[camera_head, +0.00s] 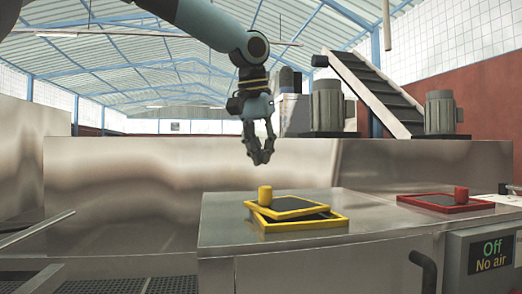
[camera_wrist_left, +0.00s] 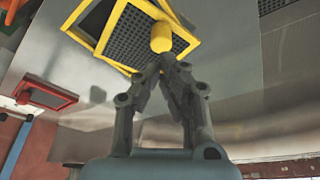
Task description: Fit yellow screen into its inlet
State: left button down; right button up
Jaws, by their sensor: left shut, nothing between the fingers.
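The yellow screen (camera_head: 285,206), a yellow-framed dark mesh panel with a yellow knob (camera_head: 265,194), lies on the steel top. It sits askew over the yellow-rimmed inlet (camera_head: 306,226), turned relative to the rim and overlapping it. The wrist view also shows the screen (camera_wrist_left: 136,30) offset from the inlet rim (camera_wrist_left: 73,14). My left gripper (camera_head: 261,161) hangs above the knob, fingertips together and empty. In the wrist view its fingertips (camera_wrist_left: 168,60) appear close below the knob (camera_wrist_left: 161,40), but the head view shows a gap. My right gripper is not in view.
A red-framed screen with a red knob (camera_head: 461,194) lies on the steel top (camera_head: 370,215) to the right. A control box reading "Off / No air" (camera_head: 490,254) is at the front right. A tall steel wall (camera_head: 120,185) stands behind.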

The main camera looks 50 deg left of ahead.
aim_at(265, 187)
pick_arm(q)
jog(key=b+x, duration=0.2)
jog(key=x, duration=0.2)
jog(key=shift+f, duration=0.3)
jog(key=shift+w+a+f+b, duration=0.1)
jog(key=shift+w+f+b, duration=0.05)
jog(key=shift+f+b, duration=0.25)
jog(key=shift+r, duration=0.1)
jog(key=shift+s+f, duration=0.2)
jog(key=shift+f, duration=0.2)
